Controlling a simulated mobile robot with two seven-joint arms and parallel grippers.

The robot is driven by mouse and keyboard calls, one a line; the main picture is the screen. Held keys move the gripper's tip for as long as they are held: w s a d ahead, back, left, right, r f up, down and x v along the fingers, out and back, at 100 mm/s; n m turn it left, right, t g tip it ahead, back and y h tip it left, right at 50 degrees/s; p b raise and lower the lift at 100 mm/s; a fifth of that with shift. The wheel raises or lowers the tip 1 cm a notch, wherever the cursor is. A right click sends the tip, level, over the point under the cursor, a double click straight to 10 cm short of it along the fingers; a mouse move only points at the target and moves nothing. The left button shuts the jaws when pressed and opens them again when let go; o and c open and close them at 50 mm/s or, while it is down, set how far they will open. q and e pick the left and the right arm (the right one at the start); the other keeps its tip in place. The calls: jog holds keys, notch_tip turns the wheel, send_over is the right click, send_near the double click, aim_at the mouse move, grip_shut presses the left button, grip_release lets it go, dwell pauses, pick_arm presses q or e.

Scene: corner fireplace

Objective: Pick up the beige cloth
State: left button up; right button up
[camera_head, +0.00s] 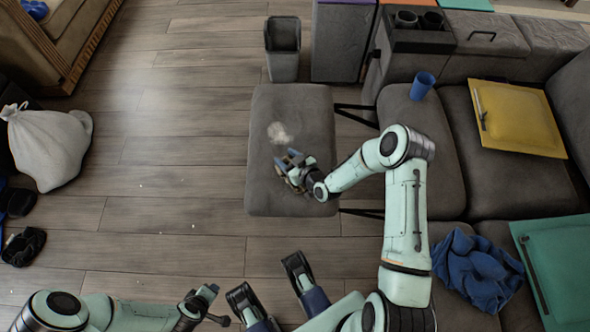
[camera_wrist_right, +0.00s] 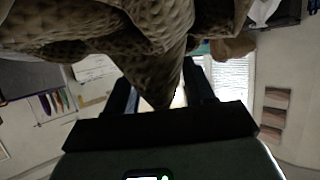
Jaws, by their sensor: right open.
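The beige cloth (camera_head: 280,134) is a small, pale crumpled heap on the dark grey padded seat (camera_head: 265,110). My right gripper (camera_head: 289,160) is open just below the heap in the head view, low over the seat. In the right wrist view, brownish-beige quilted fabric (camera_wrist_right: 155,50) fills the top, and a fold of it hangs down between the open fingers of my right gripper (camera_wrist_right: 160,95). I cannot tell whether the fingers touch it. My left arm (camera_head: 100,310) shows at the lower left in the head view; its jaw state is unclear.
A grey bin (camera_head: 283,50) stands behind the seat. A sofa (camera_head: 445,115) on the right holds a blue cup (camera_head: 422,86), a yellow cushion (camera_head: 517,117), a blue cloth (camera_head: 475,268) and a green cushion (camera_head: 560,265). A white sack (camera_head: 48,148) lies at left. The wooden floor between is mostly clear.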

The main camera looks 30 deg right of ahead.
jog(key=shift+w+a+f, duration=0.1)
jog(key=shift+w, duration=0.25)
grip_shut()
